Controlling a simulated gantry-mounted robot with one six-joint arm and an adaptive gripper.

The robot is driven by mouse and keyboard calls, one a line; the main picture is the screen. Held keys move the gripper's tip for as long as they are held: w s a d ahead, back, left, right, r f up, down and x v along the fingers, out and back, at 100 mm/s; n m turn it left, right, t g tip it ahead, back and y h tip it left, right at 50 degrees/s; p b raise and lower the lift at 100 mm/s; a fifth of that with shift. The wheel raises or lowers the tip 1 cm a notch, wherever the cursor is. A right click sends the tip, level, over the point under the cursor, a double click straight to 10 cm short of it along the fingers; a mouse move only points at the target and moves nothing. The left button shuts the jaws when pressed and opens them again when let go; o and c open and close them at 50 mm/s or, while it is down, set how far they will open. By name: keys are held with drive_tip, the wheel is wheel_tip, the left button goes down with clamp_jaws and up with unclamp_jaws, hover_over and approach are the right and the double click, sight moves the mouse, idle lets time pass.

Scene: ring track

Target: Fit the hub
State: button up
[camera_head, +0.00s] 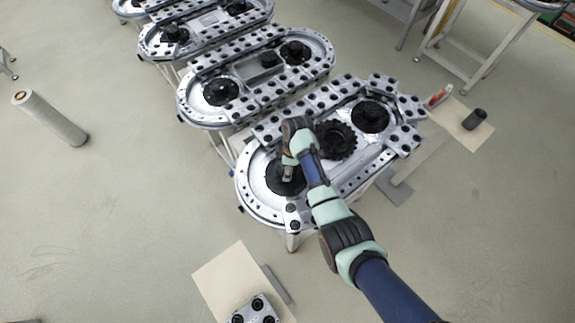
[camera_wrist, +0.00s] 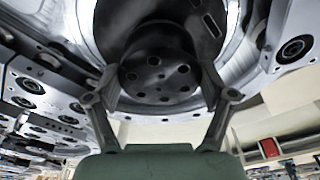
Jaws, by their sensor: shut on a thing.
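The black hub (camera_wrist: 160,78) is a round dark part with a ring of bolt holes in its face. In the wrist view it sits between the two fingers of my gripper (camera_wrist: 158,92), which are shut on its sides. A wider dark disc shows behind it. In the head view my gripper (camera_head: 287,172) points down at the near left end of the nearest ring track (camera_head: 252,203), over a dark round part (camera_head: 274,180). The arm hides part of it, and I cannot tell whether the hub is fully seated.
A black toothed gear (camera_head: 338,139) and another dark hub (camera_head: 371,116) sit on the same track. More ring tracks (camera_head: 184,108) stand behind. A mat (camera_head: 218,277) with a block lies on the floor in front. A grey cylinder (camera_head: 50,118) lies at left.

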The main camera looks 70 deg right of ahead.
drive_tip(key=shift+f+b, duration=0.75)
drive_tip(key=shift+f, duration=0.35)
idle(0.3)
drive_tip(key=o, duration=1.6)
drive_tip(key=r, duration=0.4)
drive_tip(key=s+r, duration=0.1)
drive_tip(key=r, duration=0.7)
drive_tip(key=shift+s+d, duration=0.2)
